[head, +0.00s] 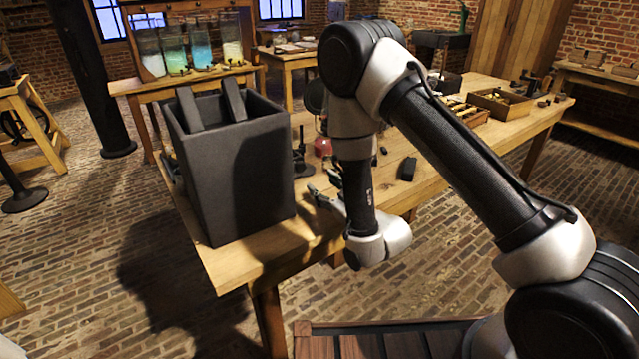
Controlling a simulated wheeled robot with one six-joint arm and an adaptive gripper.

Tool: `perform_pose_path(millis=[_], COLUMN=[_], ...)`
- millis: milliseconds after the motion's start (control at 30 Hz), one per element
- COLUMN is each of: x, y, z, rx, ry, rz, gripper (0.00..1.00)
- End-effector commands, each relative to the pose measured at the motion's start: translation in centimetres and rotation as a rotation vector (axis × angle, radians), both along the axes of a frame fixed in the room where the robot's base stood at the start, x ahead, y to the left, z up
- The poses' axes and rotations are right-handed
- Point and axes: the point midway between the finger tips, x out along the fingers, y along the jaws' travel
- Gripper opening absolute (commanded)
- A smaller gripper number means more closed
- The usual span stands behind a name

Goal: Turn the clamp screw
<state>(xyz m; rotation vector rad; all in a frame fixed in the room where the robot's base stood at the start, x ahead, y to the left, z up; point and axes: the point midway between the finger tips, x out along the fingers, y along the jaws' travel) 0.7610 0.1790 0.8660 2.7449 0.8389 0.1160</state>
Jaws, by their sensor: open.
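My gripper (322,192) is low over the work table (240,262), near its front edge and just right of a tall dark box. Its fingers point left towards the box and are apart, with nothing seen between them. My wrist covers part of the table behind it. The tall dark box (238,180) stands at the table's left end, with two dark slabs (234,97) sticking up out of its open top. I cannot make out a clamp screw. A small dark upright fitting (300,155) stands right of the box, too small to identify.
A red jar (322,146) and a small black block (407,168) stand on the table. Wooden trays (501,103) lie at its far right end. Glass jars with coloured liquid (200,45) stand on a back table. The tabletop right of the black block is mostly clear.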

Motion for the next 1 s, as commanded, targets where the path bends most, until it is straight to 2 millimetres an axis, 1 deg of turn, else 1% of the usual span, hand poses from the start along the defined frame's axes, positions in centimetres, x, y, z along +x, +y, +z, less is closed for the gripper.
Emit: perform_pose_path(millis=[267,367,500,567,667,900,1000], x=[0.2,1.3,3.1,3.6,4.5,7.9,9.0], y=[0.1,0.9,2.0,2.4,3.0,5.3,6.0], z=[0.0,0.0,0.1,0.0,0.0,0.1,0.1], rx=[-0.017,-0.123,-0.307,-0.353,-0.376,-0.373,-0.373], ry=[-0.011,-0.088,-0.213,-0.242,-0.258,-0.257,-0.256], rz=[0.0,0.0,0.001,0.001,0.001,0.001,0.001], gripper=[0.52,0.52,0.52,0.52,0.52,0.52,0.52])
